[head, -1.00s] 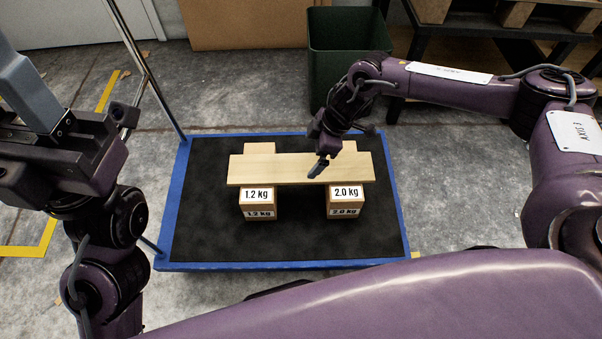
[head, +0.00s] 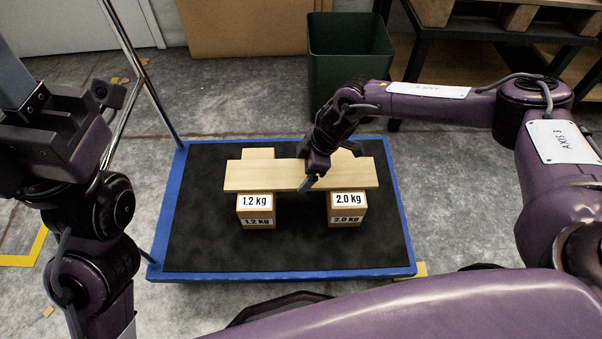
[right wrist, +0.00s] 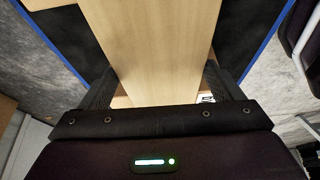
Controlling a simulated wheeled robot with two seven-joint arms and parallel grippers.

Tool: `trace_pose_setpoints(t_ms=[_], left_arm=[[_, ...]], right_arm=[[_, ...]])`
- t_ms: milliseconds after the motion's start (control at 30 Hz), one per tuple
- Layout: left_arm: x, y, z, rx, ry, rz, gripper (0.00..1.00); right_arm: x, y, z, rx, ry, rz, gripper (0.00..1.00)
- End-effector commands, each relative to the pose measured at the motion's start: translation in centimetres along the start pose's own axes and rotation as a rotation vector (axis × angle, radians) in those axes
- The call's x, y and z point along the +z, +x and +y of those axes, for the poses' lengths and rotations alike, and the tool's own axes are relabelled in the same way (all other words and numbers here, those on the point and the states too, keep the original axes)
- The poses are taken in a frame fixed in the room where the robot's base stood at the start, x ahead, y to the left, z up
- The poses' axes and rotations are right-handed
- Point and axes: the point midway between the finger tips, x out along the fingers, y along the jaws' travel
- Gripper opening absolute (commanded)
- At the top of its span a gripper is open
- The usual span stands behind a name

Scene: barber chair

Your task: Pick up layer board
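The layer board (head: 250,175) is a long pale wooden plank lying flat across boxes on a dark cart. In the right wrist view the board (right wrist: 155,45) runs between the two fingers. My right gripper (head: 308,178) is open and straddles the board near its middle, one finger in front of its near edge; the far finger is hidden in the head view. In the right wrist view a small gap shows between fingers and board. Part of my left arm's wrist end (head: 65,120) is at the left, away from the board; its fingers do not show clearly.
Boxes labelled 1.2 kg (head: 257,202) and 2.0 kg (head: 347,201) stand under the board, with more box tops (head: 258,153) behind it. The black cart top (head: 200,230) has a blue rim and is clear around them. A green bin (head: 345,60) stands behind.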

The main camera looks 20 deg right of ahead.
Motion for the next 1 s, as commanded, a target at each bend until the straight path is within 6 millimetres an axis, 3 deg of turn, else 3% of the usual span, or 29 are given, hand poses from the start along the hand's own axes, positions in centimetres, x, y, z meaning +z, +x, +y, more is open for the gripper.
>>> trace_pose_setpoints(t_ms=[100, 367, 533, 667, 1000], left_arm=[[0.0, 0.0, 0.0, 0.000, 0.000, 0.000, 0.36], [0.0, 0.1, 0.0, 0.000, 0.000, 0.001, 0.36], [-0.1, 0.5, -0.1, -0.002, -0.002, 0.002, 0.36], [0.4, -0.4, -0.5, -0.024, -0.006, -0.051, 0.36], [0.6, 1.4, -0.9, -0.054, -0.015, -0.106, 0.36]], right_arm=[[0.0, 0.0, 0.0, 0.000, 0.000, 0.000, 0.56], [-0.1, -0.2, 0.0, 0.001, 0.000, 0.001, 0.56], [-0.6, -1.4, 0.1, 0.001, 0.000, 0.001, 0.56], [-1.6, -3.7, 0.1, 0.002, -0.001, 0.002, 0.56], [-5.4, -12.9, 0.0, 0.002, -0.001, 0.003, 0.56]])
